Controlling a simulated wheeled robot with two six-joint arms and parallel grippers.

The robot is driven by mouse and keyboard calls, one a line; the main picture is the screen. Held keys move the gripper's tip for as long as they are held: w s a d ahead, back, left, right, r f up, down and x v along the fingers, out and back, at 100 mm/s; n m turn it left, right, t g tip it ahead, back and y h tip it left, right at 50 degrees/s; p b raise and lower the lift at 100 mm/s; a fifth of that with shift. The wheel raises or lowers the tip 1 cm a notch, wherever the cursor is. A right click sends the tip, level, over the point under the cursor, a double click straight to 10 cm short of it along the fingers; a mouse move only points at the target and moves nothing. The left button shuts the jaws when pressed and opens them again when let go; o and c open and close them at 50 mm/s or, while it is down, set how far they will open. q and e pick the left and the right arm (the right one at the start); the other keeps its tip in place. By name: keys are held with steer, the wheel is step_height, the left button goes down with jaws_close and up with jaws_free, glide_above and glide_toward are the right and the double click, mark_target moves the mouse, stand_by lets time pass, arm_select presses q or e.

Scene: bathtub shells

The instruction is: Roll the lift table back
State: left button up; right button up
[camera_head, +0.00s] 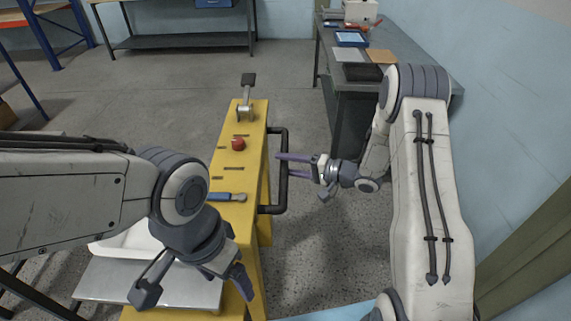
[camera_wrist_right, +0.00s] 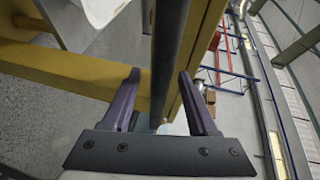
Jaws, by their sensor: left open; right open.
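A yellow body (camera_head: 231,170), which looks like part of the lift table, stands at the middle of the head view. It carries a red button (camera_head: 238,144), a black-tipped lever (camera_head: 247,92) and a blue-handled piece (camera_head: 226,197). A black bar handle (camera_head: 283,180) is fixed to its right side. My right gripper (camera_head: 300,176) is open at this handle. In the right wrist view the dark bar (camera_wrist_right: 168,45) runs between the open fingers; contact cannot be told. My left gripper (camera_head: 194,288) is open and empty above a metal plate (camera_head: 180,285) at the lower left.
A white shell (camera_head: 122,243) lies partly hidden behind my left arm. A grey workbench (camera_head: 350,105) with tools and a blue tray (camera_head: 351,38) stands at the back right. Another bench (camera_head: 185,41) stands at the far back. The concrete floor between them is clear.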

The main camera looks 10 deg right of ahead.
steer(key=v, duration=1)
steer(key=shift+b, duration=0.35)
